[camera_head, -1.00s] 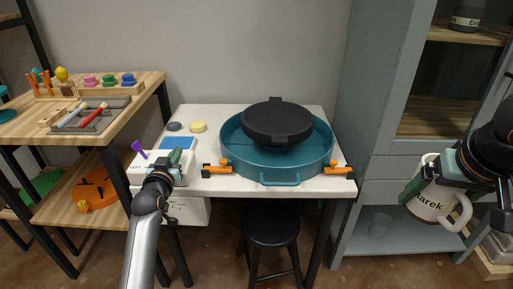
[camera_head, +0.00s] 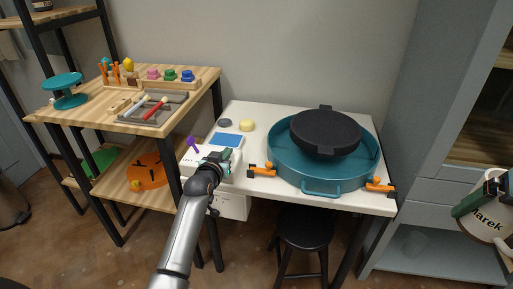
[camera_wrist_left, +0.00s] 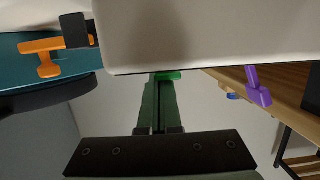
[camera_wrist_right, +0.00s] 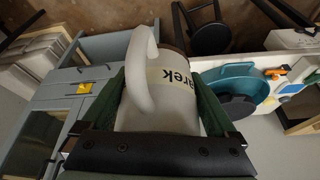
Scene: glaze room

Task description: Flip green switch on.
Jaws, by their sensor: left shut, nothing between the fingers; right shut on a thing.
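A white box (camera_head: 197,158) with a blue panel (camera_head: 227,140) on its top stands at the left end of the white table. A purple lever (camera_head: 193,144) sticks up at its left side and shows in the left wrist view (camera_wrist_left: 259,92). A bright green piece, seemingly the green switch (camera_wrist_left: 168,75), shows at the box's edge in the left wrist view, right at my left fingertips; touching or not, I cannot tell. My left gripper (camera_head: 224,155) is shut and empty at the box's front. My right gripper (camera_wrist_right: 162,95) is shut on a white mug (camera_wrist_right: 165,105) with dark lettering.
A teal basin (camera_head: 322,186) with a black round wheel (camera_head: 325,132) and orange clamps (camera_head: 262,171) fills the table's right side. A wooden shelf table (camera_head: 205,82) with tools stands left. A grey cabinet (camera_head: 450,120) is right; a black stool (camera_head: 304,228) is below.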

